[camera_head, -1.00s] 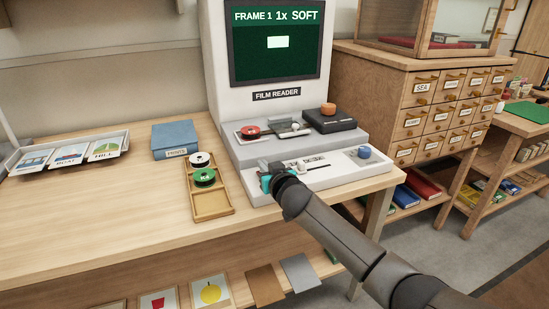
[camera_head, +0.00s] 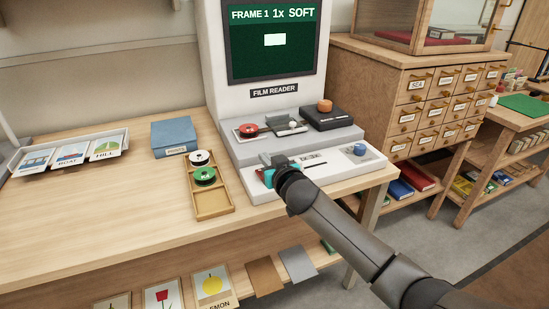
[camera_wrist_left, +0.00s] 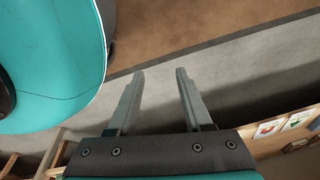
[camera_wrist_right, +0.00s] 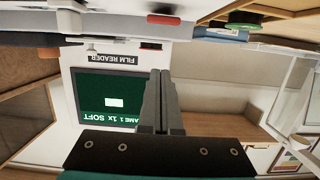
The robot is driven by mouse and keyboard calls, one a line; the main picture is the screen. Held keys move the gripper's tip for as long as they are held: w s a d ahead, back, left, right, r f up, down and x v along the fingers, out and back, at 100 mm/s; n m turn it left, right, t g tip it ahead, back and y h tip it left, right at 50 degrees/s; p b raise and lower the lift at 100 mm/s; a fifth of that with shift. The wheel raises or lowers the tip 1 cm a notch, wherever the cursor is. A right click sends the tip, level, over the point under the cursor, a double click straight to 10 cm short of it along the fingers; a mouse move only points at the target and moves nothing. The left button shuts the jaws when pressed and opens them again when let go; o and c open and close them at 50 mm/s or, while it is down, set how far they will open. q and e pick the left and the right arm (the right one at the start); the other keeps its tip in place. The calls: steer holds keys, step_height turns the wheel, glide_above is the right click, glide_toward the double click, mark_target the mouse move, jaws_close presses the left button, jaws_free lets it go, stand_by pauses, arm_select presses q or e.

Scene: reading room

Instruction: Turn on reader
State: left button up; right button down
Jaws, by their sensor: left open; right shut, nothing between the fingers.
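The film reader (camera_head: 215,75) stands on the wooden desk, white, with a lit green screen (camera_head: 272,50) reading "FRAME 1 1x SOFT". In the right wrist view my right gripper (camera_wrist_right: 161,75) is shut and empty, and the reader's screen (camera_wrist_right: 115,102) shows upside down. My left gripper (camera_wrist_left: 157,75) is open and empty above the floor; the head view does not show it.
A wooden tray (camera_head: 212,208) with white and green reels lies left of the reader. A blue box (camera_head: 173,138) and a picture rack (camera_head: 65,155) stand farther left. A drawer cabinet (camera_head: 370,85) is at the right. The desk's front left is clear.

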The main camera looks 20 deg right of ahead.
arm_select(q)
steer(key=shift+s+a+r+p, duration=0.1)
steer(key=shift+s+r+p, duration=0.25)
steer(key=shift+s+p, duration=0.35)
steer(key=shift+s+a+r+p, duration=0.1)
steer(key=shift+s+r+p, duration=0.25)
steer(key=shift+s, duration=0.6)
arm_select(e)
steer(key=r+v, duration=0.1)
steer(key=v, duration=0.5)
steer(key=shift+r, duration=0.25)
